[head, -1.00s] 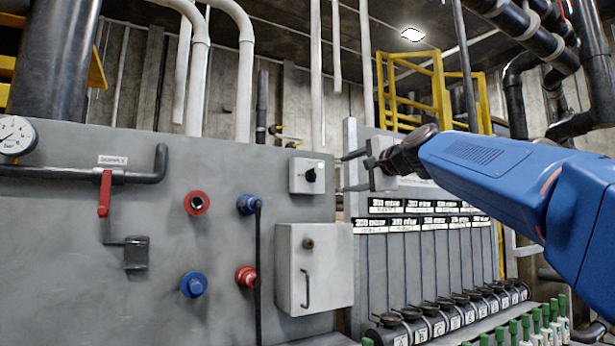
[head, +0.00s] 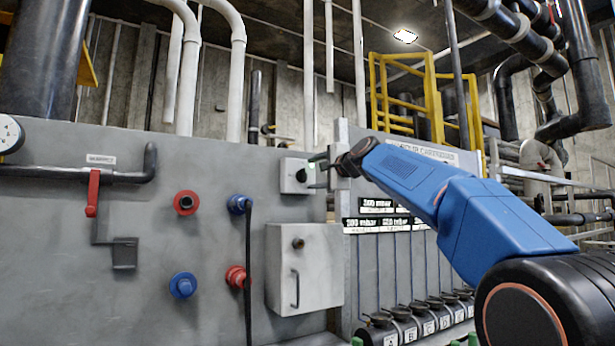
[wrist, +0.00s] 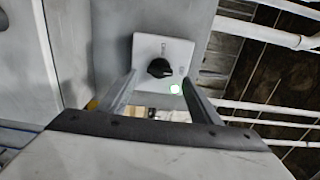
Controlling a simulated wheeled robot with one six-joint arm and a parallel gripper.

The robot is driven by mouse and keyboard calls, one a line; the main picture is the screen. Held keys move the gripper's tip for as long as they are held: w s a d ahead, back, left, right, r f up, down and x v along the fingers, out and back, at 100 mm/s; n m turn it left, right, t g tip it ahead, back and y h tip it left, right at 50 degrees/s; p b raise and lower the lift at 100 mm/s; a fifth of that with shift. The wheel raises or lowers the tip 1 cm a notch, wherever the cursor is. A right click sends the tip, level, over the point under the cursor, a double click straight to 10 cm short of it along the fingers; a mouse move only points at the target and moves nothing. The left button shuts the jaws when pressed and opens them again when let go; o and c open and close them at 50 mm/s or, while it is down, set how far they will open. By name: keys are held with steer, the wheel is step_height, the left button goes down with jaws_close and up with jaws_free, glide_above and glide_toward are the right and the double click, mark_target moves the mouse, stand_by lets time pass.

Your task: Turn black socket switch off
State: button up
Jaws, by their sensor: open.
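The black socket switch (head: 301,175) is a black rotary knob on a pale grey box (head: 292,187) on the panel. My gripper (head: 316,173) is open at the right of the box in the head view. In the wrist view the two fingers (wrist: 160,82) stand apart with nothing between them. Contact with the knob cannot be made out. The lamp is hidden in the head view.
Below the switch is a grey cabinet (head: 306,270) with a handle. Red and blue sockets and a black hose (head: 248,275) are at its left. A red-handled valve (head: 93,192) is further left. Cartridge displays (head: 377,206) and black canisters lie under my arm.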

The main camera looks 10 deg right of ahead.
mark_target(306, 175)
steer(key=shift+x, duration=2.35)
steer(key=c, duration=1)
